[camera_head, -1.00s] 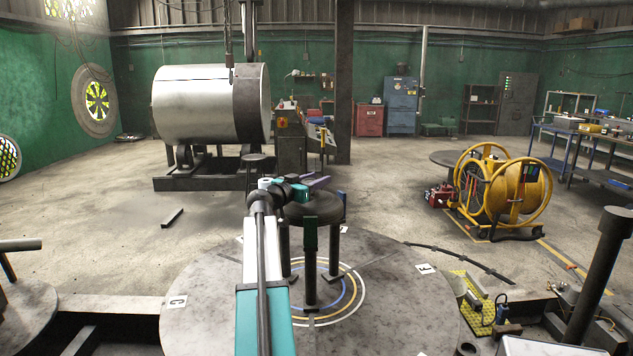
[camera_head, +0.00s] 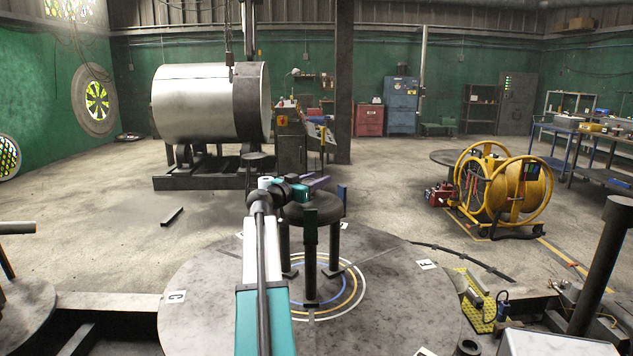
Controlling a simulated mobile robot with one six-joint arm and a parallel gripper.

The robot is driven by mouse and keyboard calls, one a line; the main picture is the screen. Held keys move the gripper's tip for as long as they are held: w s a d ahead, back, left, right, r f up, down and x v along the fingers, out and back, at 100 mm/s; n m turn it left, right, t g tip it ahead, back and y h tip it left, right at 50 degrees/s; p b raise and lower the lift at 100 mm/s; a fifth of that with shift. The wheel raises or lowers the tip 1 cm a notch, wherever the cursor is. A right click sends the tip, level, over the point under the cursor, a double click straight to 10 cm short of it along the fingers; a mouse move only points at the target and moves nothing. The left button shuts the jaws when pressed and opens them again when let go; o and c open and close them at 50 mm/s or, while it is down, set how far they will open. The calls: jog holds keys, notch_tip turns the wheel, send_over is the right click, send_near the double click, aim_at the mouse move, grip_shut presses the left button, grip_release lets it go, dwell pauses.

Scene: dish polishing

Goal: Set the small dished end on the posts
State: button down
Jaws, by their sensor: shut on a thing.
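The small dished end (camera_head: 322,210) is a dark grey round disc in the middle of the view. It lies level among the upright posts (camera_head: 310,258), which stand on the round table (camera_head: 400,300). The green-topped front post and the blue-topped right post reach past its rim. I cannot tell whether it rests on the posts or hangs just clear. My gripper (camera_head: 316,182), with purple fingers, is at the far side of the disc and shut on it. My wrist hides the disc's left part and its gripped edge.
The round table carries coloured rings and letter cards. A dark column (camera_head: 600,270) rises at the right. A yellow hose reel (camera_head: 505,190) stands behind on the right. A large steel drum (camera_head: 205,103) stands at the back left. The floor between is mostly clear.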

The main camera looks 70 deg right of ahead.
jog(key=shift+r, duration=0.1)
dwell(0.3)
jog(key=c, duration=1)
grip_release()
jog(key=shift+a, duration=0.1)
jog(key=shift+f, duration=0.2)
jog(key=shift+r, duration=4.6)
